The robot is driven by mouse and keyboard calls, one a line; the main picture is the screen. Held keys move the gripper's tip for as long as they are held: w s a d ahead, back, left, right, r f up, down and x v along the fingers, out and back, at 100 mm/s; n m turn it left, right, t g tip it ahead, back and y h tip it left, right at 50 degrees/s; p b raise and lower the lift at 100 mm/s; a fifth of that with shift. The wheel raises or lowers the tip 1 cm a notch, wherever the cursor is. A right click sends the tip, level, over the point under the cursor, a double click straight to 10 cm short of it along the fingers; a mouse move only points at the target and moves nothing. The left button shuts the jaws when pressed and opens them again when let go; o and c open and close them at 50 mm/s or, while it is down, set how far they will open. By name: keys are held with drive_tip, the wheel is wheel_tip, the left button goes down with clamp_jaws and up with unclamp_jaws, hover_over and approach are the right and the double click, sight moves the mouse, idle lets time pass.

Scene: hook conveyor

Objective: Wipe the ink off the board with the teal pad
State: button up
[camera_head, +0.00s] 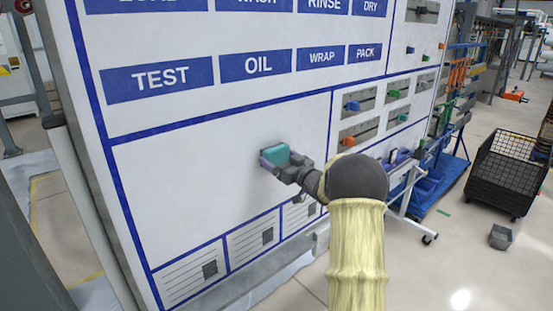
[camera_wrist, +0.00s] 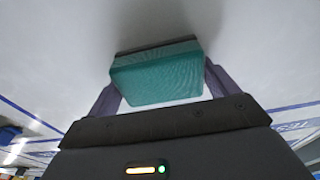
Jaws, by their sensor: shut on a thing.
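The teal pad (camera_head: 276,155) is held in my gripper (camera_head: 278,163), which is shut on it. In the wrist view the teal pad (camera_wrist: 156,75) sits between the two purple-grey fingers of my gripper (camera_wrist: 158,88), with a dark layer along its far side. That dark side faces the white board (camera_head: 180,190) and is against it or very close; I cannot tell if it touches. The pad is in the blank lower panel, right of its middle. I see no ink on the bare part of this panel; the area behind the pad and arm is hidden.
Blue labels such as TEST (camera_head: 158,78) and OIL (camera_head: 255,65) run above the panel. Coloured clips on grey plates (camera_head: 358,103) are to the right. Printed cards (camera_head: 190,272) line the bottom. A black wire crate (camera_head: 505,170) stands on the floor at right.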

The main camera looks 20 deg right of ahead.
sight(244, 163)
idle(0.4)
drive_tip(key=shift+s+a+b, duration=0.25)
drive_tip(key=shift+a+b, duration=0.25)
drive_tip(key=shift+a, duration=0.4)
drive_tip(key=shift+s+a+b, duration=0.25)
drive_tip(key=shift+a+b, duration=0.2)
drive_tip(key=shift+a, duration=0.4)
drive_tip(key=shift+s+a+b, duration=0.3)
drive_tip(key=shift+a+b, duration=0.15)
drive_tip(key=shift+a, duration=0.35)
drive_tip(key=shift+s+a+b, duration=0.3)
drive_tip(key=shift+a+b, duration=0.15)
drive_tip(key=shift+a, duration=0.35)
drive_tip(key=shift+s+a+b, duration=0.15)
drive_tip(key=shift+a+b, duration=0.3)
drive_tip(key=shift+a, duration=0.25)
drive_tip(key=shift+s+a+b, duration=0.3)
drive_tip(key=shift+a+b, duration=0.1)
drive_tip(key=shift+a, duration=0.55)
drive_tip(key=shift+a, duration=0.1)
